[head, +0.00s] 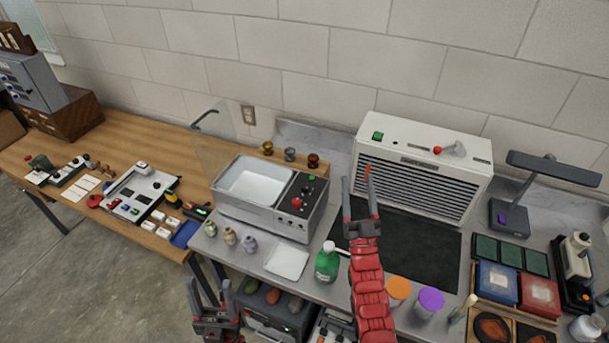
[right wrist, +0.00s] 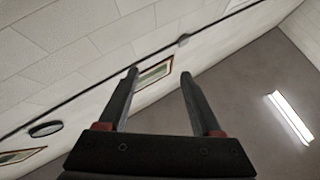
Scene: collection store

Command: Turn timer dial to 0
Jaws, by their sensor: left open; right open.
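A steel basin unit (head: 262,212) with a white tub stands on the grey counter. Its dark control panel (head: 310,196) carries a red knob (head: 297,203), small dark knobs and a green button (head: 312,178). Which of them is the timer dial is too small to tell. My right gripper (head: 359,184) is open and empty, raised to the right of the panel and apart from it, in front of the white vented unit. In the right wrist view its open fingers (right wrist: 158,78) point towards wall and ceiling. My left gripper (head: 209,287) is open and empty, low at the counter's front.
The white vented unit (head: 420,155) stands behind a dark mat (head: 430,245). A green bottle (head: 326,264), small jars (head: 230,236) and a white tray (head: 287,263) stand before the basin unit. A clear panel (head: 215,130) rises behind it. Orange and purple-lidded jars (head: 430,300) stand front right.

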